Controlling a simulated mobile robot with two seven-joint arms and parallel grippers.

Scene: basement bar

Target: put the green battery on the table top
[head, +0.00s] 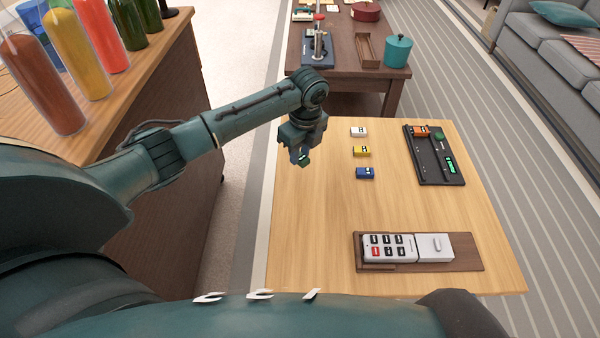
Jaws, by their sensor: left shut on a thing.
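My left gripper (301,158) points down over the left part of the light wood table top (320,215). It is shut on a small dark thing with a bright green patch, the green battery (304,160), mostly hidden by the fingers. I cannot tell exactly how high it is above the wood. A white battery (358,132), a yellow battery (361,151) and a blue battery (365,173) lie in a column to the right of the gripper. My right gripper is not in view.
A black tray (427,170) at the back right holds an orange battery (421,131) and green-marked parts. A remote (388,247) lies in a brown holder (468,252) at the front. The table's left part is clear. A bottle counter (120,85) stands left.

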